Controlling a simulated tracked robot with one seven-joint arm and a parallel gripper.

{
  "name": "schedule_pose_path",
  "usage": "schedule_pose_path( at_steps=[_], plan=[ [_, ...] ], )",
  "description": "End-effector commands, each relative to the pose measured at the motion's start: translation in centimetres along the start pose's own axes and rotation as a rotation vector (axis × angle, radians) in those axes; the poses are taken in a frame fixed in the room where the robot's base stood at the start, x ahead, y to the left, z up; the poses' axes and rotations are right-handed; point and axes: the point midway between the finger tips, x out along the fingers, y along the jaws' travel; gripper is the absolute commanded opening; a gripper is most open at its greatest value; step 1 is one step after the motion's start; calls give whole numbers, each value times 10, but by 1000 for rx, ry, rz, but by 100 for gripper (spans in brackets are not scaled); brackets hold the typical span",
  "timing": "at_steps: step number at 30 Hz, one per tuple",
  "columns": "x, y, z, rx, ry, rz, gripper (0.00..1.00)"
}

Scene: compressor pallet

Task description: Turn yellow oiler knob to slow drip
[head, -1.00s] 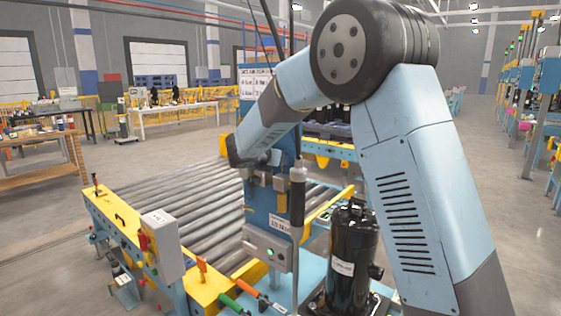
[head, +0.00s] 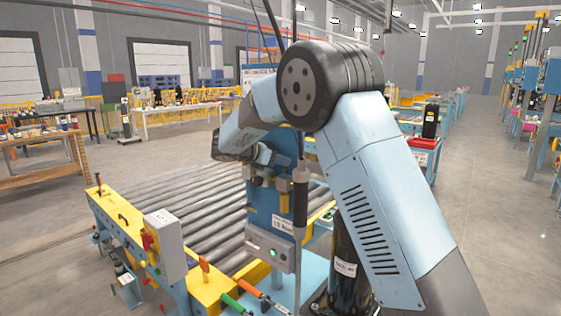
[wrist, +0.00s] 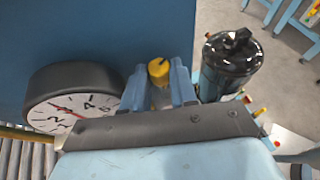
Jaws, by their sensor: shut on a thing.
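The yellow oiler knob (wrist: 158,70) stands upright between the two blue fingers of my gripper (wrist: 159,86) in the wrist view. The fingers are shut on its sides. A clear bowl-like part below the knob is partly hidden by the fingers and the dark palm. In the head view my gripper (head: 268,155) is at the upper part of the blue post (head: 262,205), just above small fittings. The knob cannot be made out there, and any drip is too small to see.
A round dial gauge (wrist: 72,96) is close left of the fingers. A dark hanging tool (head: 300,200) is close by.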

Motion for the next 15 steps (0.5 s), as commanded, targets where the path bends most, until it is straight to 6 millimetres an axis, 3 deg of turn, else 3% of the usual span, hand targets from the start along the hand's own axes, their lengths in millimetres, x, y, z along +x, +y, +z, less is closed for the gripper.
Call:
schedule_pose_path(
  at_steps=[5, 6, 9, 15],
  plan=[
    [-1, 1, 0, 0, 1, 5, 0],
    [-1, 1, 0, 0, 1, 5, 28],
    [-1, 1, 0, 0, 0, 4, 37],
    [0, 0, 0, 0, 0, 3, 37]
  ],
)
